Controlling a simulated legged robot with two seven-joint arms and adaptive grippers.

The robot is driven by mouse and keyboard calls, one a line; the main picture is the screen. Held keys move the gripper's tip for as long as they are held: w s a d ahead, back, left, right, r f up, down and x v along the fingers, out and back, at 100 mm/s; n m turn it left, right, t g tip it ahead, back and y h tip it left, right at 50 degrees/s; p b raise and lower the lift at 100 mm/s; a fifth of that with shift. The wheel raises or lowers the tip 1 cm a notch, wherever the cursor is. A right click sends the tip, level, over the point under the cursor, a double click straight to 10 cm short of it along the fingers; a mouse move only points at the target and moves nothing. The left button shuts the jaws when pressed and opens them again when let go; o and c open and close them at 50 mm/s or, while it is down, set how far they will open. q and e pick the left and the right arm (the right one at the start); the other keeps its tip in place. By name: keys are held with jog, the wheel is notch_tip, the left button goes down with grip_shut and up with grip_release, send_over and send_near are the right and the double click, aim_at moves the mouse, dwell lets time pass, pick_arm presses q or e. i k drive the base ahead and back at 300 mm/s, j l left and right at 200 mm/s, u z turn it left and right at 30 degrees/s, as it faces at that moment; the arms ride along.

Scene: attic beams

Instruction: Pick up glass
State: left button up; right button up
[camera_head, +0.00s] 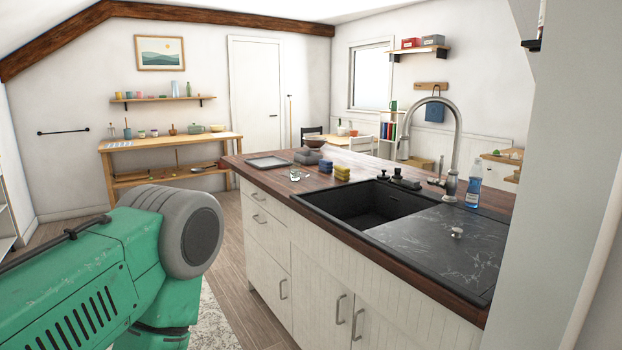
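A small clear object that looks like a glass (295,175) is on the wooden countertop of the kitchen island, left of the sink. It is small in the picture, and I cannot tell whether it stands or lies. My green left arm with a grey joint fills the lower left, well short of the countertop. Its gripper is outside the picture. My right arm and gripper do not show.
Yellow sponges (342,172), a grey tray (269,162) and a bowl (314,142) share the island's countertop (262,177). The black sink (362,204), tall faucet (457,130) and blue bottle (473,188) are further right. A wall blocks the right side. Floor is open left of the island.

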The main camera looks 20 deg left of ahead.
aim_at(294, 165)
jog(key=i+j+z, duration=0.2)
jog(key=j+z, duration=0.2)
jog(key=i+j+z, duration=0.15)
jog(key=j+z, duration=0.15)
jog(key=z, duration=0.15)
